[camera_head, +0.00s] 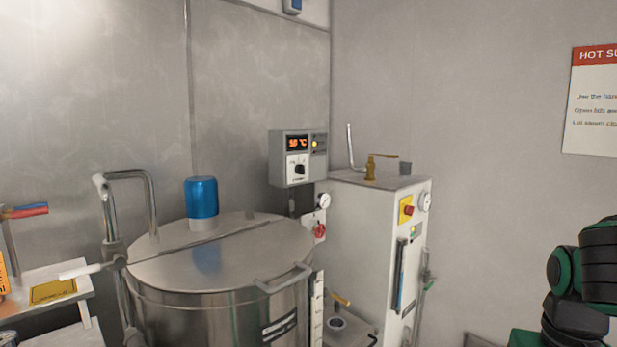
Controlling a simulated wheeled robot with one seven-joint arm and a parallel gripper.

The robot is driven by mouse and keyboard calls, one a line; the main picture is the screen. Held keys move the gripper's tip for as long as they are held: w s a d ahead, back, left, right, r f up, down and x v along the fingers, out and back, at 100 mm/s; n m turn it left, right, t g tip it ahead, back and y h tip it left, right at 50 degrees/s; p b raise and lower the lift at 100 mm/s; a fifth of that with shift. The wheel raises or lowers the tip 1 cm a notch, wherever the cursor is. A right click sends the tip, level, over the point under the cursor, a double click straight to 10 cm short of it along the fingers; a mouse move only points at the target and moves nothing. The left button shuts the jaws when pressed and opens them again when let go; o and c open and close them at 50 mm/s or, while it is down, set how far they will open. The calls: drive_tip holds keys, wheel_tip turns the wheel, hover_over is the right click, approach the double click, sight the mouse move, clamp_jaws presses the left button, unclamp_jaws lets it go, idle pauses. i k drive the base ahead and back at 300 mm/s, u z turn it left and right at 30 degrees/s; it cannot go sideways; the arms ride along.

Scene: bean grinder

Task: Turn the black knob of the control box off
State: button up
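The control box (292,159) is a grey box on the back wall, above and behind the steel kettle. My gripper is not in view. Part of my green and black arm shows at the lower right, well apart from the control box.
A large lidded steel kettle (206,268) with a blue cap (201,198) stands below and left of the box. A white boiler cabinet (365,240) with gauges, valves and a red button stands to its right. Bare wall lies between the cabinet and my arm.

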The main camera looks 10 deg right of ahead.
sight(300, 168)
drive_tip(key=k, duration=0.35)
drive_tip(key=z, duration=0.75)
drive_tip(key=i, duration=1.9)
drive_tip(key=u, duration=0.8)
